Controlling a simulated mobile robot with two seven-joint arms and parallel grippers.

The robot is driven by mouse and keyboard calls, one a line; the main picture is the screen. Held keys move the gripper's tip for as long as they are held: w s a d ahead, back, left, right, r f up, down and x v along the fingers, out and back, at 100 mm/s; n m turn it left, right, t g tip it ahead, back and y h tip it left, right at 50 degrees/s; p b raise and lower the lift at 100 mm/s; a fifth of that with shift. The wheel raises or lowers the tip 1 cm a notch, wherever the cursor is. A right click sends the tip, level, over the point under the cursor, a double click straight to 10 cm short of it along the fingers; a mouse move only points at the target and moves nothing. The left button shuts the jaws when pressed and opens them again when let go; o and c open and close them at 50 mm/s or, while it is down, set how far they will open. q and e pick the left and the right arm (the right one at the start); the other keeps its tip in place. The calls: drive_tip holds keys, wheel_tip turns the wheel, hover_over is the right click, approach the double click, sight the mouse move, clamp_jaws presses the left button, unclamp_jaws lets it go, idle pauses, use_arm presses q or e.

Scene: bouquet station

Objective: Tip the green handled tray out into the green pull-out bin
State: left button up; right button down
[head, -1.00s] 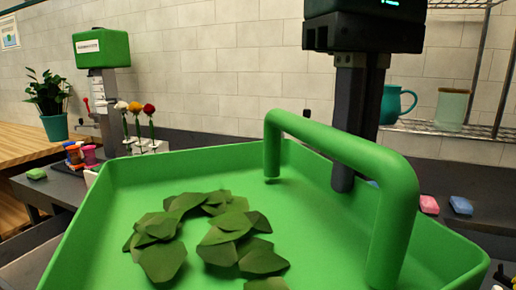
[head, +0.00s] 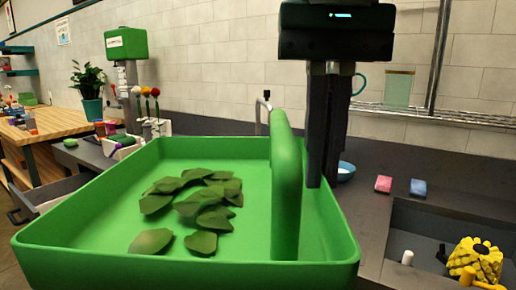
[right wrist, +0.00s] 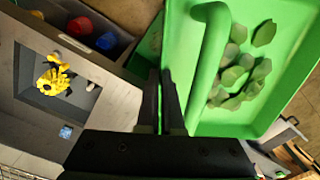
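The green handled tray (head: 90,240) fills the lower middle of the head view, with several dark green leaves (head: 200,190) lying in it. Its thick handle (head: 285,190) arches over its right part. My right gripper (head: 322,180) points down at the tray's right wall, beside the handle. In the right wrist view its fingers (right wrist: 168,98) straddle the edge of the tray (right wrist: 270,110) and look closed on it. A darker green patch (right wrist: 150,45) shows beside the tray there; I cannot tell whether it is the green pull-out bin. My left gripper is not in view.
Pink (head: 383,184) and blue (head: 418,187) blocks lie on the dark counter. A flower holder (head: 155,127) and a wooden table (head: 50,120) stand at left. Red (right wrist: 79,25) and blue (right wrist: 105,41) items show below.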

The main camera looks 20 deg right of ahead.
drive_tip(key=w+a+f+m+t+y+b, duration=0.1)
drive_tip(key=a+f+m+t+y+b, duration=0.1)
drive_tip(key=f+m+b, duration=0.6)
drive_tip(key=w+a+f+m+t+y+b, duration=0.2)
drive_tip(key=f+m+t+y+b, duration=0.3)
drive_tip(key=f+b, duration=1.6)
drive_tip(key=w+a+f+m+t+y+b, duration=0.1)
drive_tip(key=a+f+m+t+y+b, duration=0.2)
drive_tip(key=b, duration=2.7)
wheel_tip(320, 180, down, 12)
drive_tip(key=m+t, duration=0.3)
drive_tip(key=m, duration=0.4)
drive_tip(key=shift+w+a+m+t, duration=0.3)
drive_tip(key=shift+a+m+t, duration=0.05)
drive_tip(key=shift+m+t, duration=0.05)
